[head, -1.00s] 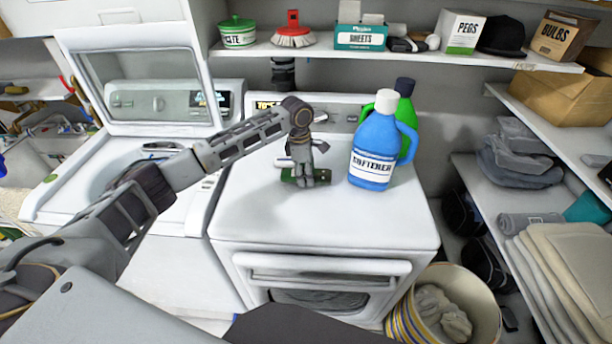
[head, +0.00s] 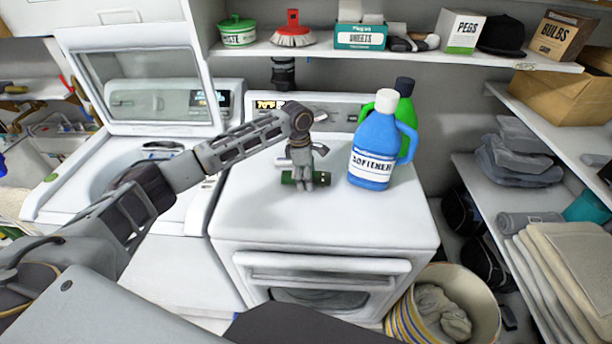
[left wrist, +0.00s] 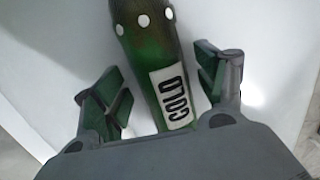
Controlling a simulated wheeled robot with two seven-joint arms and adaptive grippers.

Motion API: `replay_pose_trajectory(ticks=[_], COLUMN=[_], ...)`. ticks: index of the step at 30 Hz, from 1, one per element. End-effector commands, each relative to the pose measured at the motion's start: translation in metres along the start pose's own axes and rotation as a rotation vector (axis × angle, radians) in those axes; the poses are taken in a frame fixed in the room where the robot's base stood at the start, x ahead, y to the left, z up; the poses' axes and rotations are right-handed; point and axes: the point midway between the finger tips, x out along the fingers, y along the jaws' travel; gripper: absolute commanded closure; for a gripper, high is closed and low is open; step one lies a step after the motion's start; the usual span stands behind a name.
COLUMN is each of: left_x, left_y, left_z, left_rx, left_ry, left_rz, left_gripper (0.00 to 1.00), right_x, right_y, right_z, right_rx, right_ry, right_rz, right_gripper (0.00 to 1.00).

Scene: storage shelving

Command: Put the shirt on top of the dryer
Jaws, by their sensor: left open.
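The white dryer (head: 320,225) stands in the middle of the head view, its front door closed. My left gripper (head: 304,178) points down low over the dryer's top. Grey cloth (head: 442,315) lies in the striped basket at the lower right. I cannot tell whether this cloth is the shirt. My right gripper is not in view.
A blue softener bottle (head: 372,150) and a green bottle (head: 405,110) stand on the dryer, right of my gripper. The open-lidded washer (head: 120,200) is at left. Folded cloths (head: 520,160) lie on right shelves. The dryer's front top is clear.

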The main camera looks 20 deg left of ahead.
Motion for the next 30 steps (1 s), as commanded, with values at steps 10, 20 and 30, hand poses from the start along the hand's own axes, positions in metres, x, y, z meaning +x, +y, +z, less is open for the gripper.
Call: replay_pose_trajectory(ticks=[10, 20, 30], left_x=[-0.008, -0.051, -0.1], left_y=[0.001, 0.001, 0.001], left_z=[0.0, 0.001, 0.001], left_rx=[0.0, 0.0, 0.0], left_ry=[0.0, -0.002, -0.001], left_rz=[0.001, 0.002, 0.001], left_gripper=[0.28, 0.28, 0.28], right_x=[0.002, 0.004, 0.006], right_y=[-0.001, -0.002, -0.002], right_z=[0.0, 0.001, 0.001], right_rx=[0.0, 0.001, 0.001], right_ry=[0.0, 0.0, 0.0], right_rz=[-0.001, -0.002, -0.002], right_gripper=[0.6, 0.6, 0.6])
